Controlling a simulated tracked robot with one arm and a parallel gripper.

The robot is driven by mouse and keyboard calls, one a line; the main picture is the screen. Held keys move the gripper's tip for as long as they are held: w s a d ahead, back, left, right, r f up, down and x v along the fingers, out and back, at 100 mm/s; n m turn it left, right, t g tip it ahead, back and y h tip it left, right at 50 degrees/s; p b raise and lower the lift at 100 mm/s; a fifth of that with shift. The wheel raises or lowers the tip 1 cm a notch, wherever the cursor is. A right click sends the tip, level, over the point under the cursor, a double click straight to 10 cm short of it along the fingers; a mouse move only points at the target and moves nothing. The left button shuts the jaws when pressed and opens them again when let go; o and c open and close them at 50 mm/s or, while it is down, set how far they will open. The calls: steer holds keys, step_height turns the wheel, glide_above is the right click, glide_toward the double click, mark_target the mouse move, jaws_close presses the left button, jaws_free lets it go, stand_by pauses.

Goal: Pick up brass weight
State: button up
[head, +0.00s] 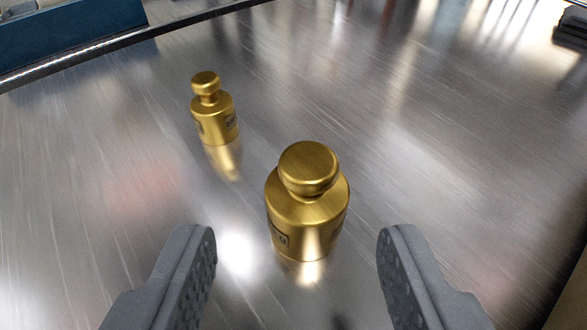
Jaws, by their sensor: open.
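A large brass weight (308,212) with a round knob on top stands upright on the shiny metal table in the head view. A smaller brass weight (215,117) of the same shape stands upright behind it to the left. My gripper (297,245) is open, with one grey finger to the left and one to the right of the large weight. Clear gaps show between each finger and the weight, and nothing is held. Small dark labels on both weights are too small to read surely.
The brushed metal table (430,150) is bare around both weights, with free room to the right. A blue object (70,30) lies beyond the table's dark edge at the upper left. A dark object (572,28) shows at the upper right corner.

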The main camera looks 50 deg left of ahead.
mark_target(306, 155)
steer(key=x, duration=0.2)
steer(key=shift+w+a+f, duration=0.2)
steer(key=shift+w+a, duration=0.35)
steer(key=shift+w, duration=0.15)
steer(key=shift+b+x, duration=0.65)
steer(key=shift+x, duration=1.75)
steer(key=shift+w+d+r, duration=0.1)
steer(key=shift+w+r, duration=0.05)
jaws_close()
